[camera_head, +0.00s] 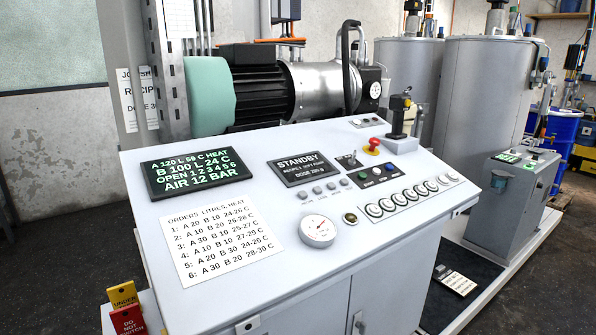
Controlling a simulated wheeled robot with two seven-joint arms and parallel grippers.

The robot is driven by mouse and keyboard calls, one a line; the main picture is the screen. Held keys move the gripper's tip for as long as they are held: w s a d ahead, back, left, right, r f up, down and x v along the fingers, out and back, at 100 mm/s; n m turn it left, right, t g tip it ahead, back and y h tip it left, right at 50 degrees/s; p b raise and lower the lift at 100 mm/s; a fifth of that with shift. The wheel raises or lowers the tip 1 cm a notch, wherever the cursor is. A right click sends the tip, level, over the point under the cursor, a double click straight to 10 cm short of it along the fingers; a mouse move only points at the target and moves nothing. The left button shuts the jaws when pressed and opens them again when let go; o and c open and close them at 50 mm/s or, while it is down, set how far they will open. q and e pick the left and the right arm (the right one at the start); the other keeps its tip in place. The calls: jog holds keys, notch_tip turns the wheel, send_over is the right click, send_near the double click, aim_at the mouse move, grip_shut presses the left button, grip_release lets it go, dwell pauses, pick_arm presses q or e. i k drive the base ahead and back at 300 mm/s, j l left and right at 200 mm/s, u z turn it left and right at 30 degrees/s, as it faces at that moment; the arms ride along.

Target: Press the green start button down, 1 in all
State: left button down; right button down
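A dark button strip (378,175) is set in the sloping top of the grey console, right of the middle. It carries a few small round buttons. The one at its left end looks green (364,176), and one at its right end looks blue. The green button is too small to tell whether it is up or pressed down. A red mushroom knob (372,146) on a yellow base stands just behind the strip. Neither of my grippers is in view, and nothing covers the strip.
A grey pedestal (512,200) stands right. Tanks and a motor stand behind.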

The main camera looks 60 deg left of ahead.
aim_at(363, 176)
jog(key=i+u, duration=0.1)
jog(key=u, duration=0.35)
jog(key=i+l+u, duration=0.1)
jog(key=u, duration=0.3)
jog(key=i+l+u, duration=0.1)
jog(key=u, duration=0.35)
jog(key=i+l+u, duration=0.15)
jog(key=u, duration=0.25)
jog(key=l+u, duration=0.15)
jog(key=u, duration=0.3)
jog(key=i+l+u, duration=0.1)
jog(key=u, duration=0.3)
jog(key=l+u, duration=0.25)
jog(key=i+l+u, duration=0.1)
jog(key=l+u, duration=0.15)
jog(key=l, duration=0.1)
